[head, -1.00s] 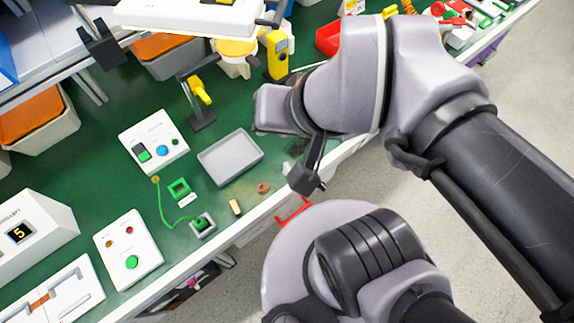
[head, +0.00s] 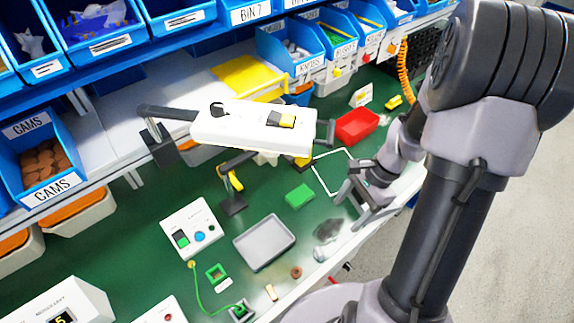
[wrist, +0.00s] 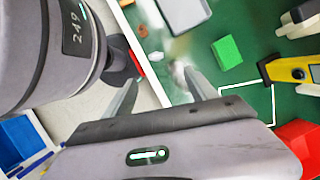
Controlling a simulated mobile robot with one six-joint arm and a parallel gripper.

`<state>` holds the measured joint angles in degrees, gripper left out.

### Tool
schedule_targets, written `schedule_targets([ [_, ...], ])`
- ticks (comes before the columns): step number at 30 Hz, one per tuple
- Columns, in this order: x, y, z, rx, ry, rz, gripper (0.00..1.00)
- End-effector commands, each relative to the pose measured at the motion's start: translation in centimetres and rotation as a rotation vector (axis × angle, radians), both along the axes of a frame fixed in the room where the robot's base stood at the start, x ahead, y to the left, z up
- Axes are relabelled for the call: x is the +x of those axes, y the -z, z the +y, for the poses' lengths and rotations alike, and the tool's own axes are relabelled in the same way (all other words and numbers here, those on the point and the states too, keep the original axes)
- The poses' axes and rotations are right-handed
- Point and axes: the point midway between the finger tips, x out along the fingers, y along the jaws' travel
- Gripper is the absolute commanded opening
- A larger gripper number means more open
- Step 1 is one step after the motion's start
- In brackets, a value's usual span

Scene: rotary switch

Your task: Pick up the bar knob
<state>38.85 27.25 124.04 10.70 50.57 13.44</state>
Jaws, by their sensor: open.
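I cannot tell for certain which thing is the bar knob. A small tan bar-shaped piece (head: 271,292) lies near the table's front edge. A small copper-coloured ring (head: 296,272) lies to its right, and also shows in the wrist view (wrist: 143,30). A blurred greyish patch (head: 327,231) lies right of the grey tray (head: 265,243). My gripper (head: 350,208) is open and empty above the front of the table, right of that patch. In the wrist view its fingers (wrist: 160,78) stand apart, pointing toward the blurred patch and a small pale piece (wrist: 156,57).
A green block (head: 299,195) lies behind the patch, beside a white outlined square (head: 334,170). A red bin (head: 357,125) stands farther back. A white switch box (head: 254,128) on an arm overhangs the table. A white panel (head: 190,228) stands left of the tray.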

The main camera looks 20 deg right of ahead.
Motion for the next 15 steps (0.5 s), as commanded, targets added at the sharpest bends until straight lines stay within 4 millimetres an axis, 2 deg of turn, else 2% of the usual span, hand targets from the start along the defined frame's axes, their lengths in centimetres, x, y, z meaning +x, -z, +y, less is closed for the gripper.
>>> schedule_targets([
  [2, -0.7, 1.4, -0.8, 0.031, 0.057, 0.036, 0.66],
  [5, -1.0, 3.3, -0.7, 0.045, 0.080, 0.051, 0.66],
  [12, -1.1, 10.2, 2.1, 0.044, 0.077, 0.054, 0.66],
  [15, -1.1, 12.3, 3.1, 0.043, 0.076, 0.052, 0.66],
])
